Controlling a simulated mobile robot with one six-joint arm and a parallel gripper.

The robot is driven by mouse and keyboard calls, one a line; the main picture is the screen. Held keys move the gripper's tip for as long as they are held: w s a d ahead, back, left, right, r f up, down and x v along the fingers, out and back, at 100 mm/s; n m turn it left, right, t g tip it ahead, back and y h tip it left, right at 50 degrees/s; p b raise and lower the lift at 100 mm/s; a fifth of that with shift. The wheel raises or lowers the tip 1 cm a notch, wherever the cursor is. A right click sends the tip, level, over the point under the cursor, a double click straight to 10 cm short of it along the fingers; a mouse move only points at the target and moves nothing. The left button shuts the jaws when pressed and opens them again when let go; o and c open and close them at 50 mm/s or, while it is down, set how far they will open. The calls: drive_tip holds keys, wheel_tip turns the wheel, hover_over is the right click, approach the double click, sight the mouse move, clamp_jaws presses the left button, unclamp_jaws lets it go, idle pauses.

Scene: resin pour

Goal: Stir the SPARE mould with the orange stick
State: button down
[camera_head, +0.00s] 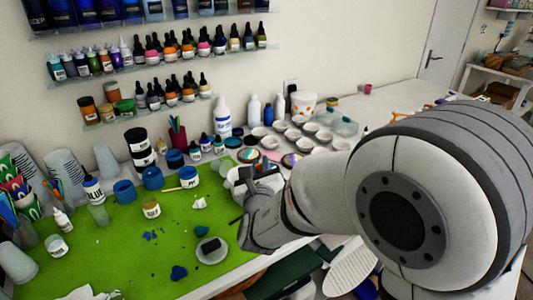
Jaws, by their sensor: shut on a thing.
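My gripper (258,182) is at the right part of the green mat, close to a white tub (236,176). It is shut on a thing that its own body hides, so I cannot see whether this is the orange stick. No orange stick can be picked out for certain. No label reading SPARE is legible, and I cannot tell which vessel is that mould. Several small white bowls (311,128) stand behind my gripper. A round pale dish with a dark block (211,246) lies at the front of the mat.
The green mat (120,255) holds blue jars (125,191), a pale yellow stick (168,190), a small labelled jar (151,208) and blue scraps (179,272). Cups and coloured tools crowd the left. Bottles (222,118) line the back. The mat's front left is mostly clear.

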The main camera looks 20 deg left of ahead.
wheel_tip(320, 180, down, 8)
drive_tip(key=a+b, duration=0.1)
drive_tip(key=b, duration=0.5)
drive_tip(key=shift+s+r+b, duration=0.15)
drive_tip(key=shift+b, duration=0.15)
drive_tip(key=shift+a, duration=0.15)
idle(0.3)
